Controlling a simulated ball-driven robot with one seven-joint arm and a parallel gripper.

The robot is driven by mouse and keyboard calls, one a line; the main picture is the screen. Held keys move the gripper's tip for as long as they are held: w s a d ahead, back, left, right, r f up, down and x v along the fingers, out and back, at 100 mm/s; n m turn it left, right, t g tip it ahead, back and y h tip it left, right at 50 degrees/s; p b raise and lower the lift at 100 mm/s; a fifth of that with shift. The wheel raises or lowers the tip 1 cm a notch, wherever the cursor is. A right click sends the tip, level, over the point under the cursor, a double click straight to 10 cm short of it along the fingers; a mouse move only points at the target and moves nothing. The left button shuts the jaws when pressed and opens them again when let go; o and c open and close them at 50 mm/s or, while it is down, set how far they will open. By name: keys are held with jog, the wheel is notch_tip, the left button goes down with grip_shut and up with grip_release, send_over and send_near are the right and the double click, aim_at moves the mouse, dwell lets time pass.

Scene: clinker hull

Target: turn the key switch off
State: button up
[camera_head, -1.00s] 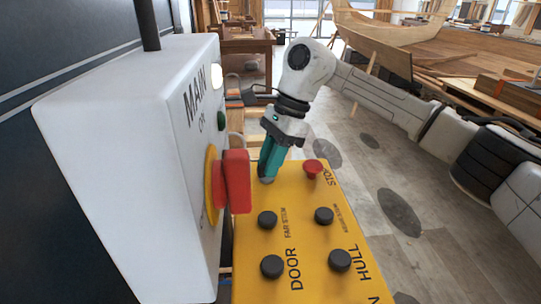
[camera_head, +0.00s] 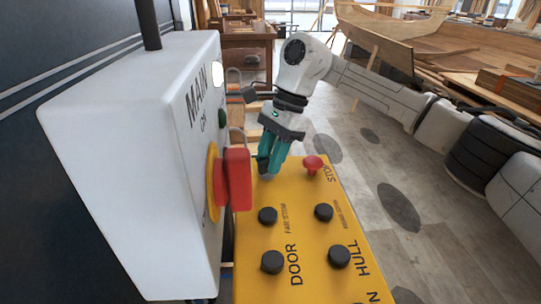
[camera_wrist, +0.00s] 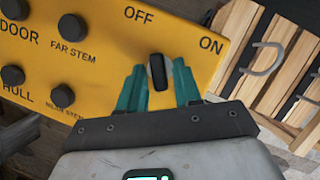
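The key switch (camera_wrist: 158,75) shows in the wrist view as a black handle on a grey round base on the yellow panel (camera_wrist: 95,70). Its long side runs nearly up and down in the picture, its upper end leaning nearer the OFF label (camera_wrist: 138,15) than the ON label (camera_wrist: 211,43). My gripper (camera_wrist: 158,72) is open with one teal finger on each side of the handle. I cannot tell whether either finger touches it. In the head view my gripper (camera_head: 270,166) is at the panel's far left edge and hides the switch.
The yellow panel also carries several black knobs (camera_head: 272,262) and a red stop button (camera_head: 313,163). A white MAIN box (camera_head: 130,150) with a red handle (camera_head: 238,178) on a yellow disc stands close on the left. Open floor (camera_head: 370,170) lies to the right.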

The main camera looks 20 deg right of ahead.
jog(key=shift+o, duration=0.6)
jog(key=s+v, duration=0.1)
jog(key=v, duration=0.9)
jog(key=shift+w+r, duration=0.4)
jog(key=shift+w, duration=0.1)
jog(key=shift+d+f, duration=0.1)
jog(key=shift+d, duration=0.1)
